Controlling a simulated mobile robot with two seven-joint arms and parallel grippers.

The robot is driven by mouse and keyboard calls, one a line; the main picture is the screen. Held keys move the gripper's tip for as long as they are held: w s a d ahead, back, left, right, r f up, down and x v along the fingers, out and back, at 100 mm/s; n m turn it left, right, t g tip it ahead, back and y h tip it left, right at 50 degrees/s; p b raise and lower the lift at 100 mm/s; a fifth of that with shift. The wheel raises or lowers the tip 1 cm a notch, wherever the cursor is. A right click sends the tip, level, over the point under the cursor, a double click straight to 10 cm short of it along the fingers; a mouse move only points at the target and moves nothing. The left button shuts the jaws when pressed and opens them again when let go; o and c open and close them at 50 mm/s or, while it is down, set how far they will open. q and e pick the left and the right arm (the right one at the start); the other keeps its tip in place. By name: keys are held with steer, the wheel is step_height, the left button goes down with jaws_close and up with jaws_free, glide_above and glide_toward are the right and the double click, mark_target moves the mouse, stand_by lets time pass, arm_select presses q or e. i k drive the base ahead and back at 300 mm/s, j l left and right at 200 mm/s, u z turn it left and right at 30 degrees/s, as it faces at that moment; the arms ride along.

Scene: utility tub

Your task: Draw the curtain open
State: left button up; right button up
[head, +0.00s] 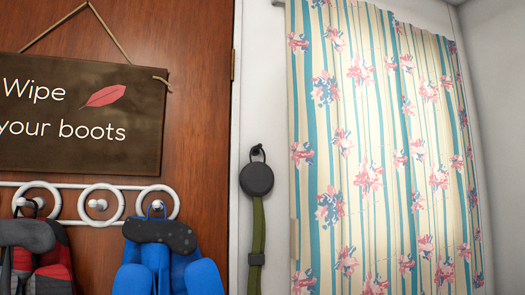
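A floral curtain (375,150) with cream, teal and yellow stripes and pink flowers hangs on the right side of the head view. It is spread wide and covers what is behind it. Its lower edge runs out of the picture. A short end of a rail (279,3) shows at its upper left. Neither of my grippers is in view.
A brown door (200,50) at left bears a sign (80,115) reading "Wipe your boots". White hooks (98,204) hold a red-grey item (38,260) and a blue item (168,260). A green strap with a black disc (257,178) hangs between door and curtain.

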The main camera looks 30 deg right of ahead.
mark_target(353, 231)
steer(key=z, duration=1.7)
